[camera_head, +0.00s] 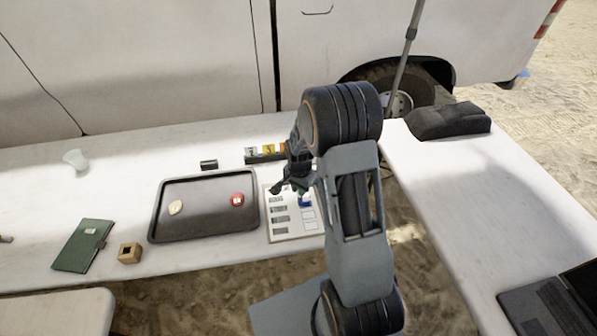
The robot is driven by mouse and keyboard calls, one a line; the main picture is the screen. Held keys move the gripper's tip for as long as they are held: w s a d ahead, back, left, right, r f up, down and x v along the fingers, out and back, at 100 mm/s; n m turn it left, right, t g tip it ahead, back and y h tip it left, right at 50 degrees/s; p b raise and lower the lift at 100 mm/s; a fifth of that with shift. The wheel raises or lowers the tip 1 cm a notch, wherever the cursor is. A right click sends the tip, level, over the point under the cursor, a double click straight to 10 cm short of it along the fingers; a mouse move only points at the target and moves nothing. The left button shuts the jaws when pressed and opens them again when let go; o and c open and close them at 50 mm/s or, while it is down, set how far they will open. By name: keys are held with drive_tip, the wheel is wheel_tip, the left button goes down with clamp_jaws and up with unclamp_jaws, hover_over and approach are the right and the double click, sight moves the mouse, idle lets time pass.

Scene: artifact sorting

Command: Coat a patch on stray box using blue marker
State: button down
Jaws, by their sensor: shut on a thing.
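My gripper (290,186) is over the white printed card right of the tray, partly hidden by my arm. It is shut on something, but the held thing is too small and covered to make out. A small blue thing (305,201) shows just below and right of the gripper, over the card; I cannot tell whether it is the blue marker or a mark on the card. A small tan box (123,256) with a dark square on its top stands near the table's front edge, left of the tray and well apart from my gripper.
A dark tray (200,232) holds a pale piece (176,207) and a red piece (237,199). The card (283,236) lies beside it. A green notebook (80,246), a clear cup (75,159), a small dark block (208,165) and numbered markers (268,150) are on the table.

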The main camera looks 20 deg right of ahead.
wheel_tip(320, 180, up, 3)
drive_tip(key=shift+s+d+r+p, duration=0.1)
drive_tip(key=shift+p, duration=0.4)
drive_tip(key=shift+r+p, duration=1.55)
drive_tip(key=shift+r, duration=0.8)
drive_tip(key=shift+f, duration=0.1)
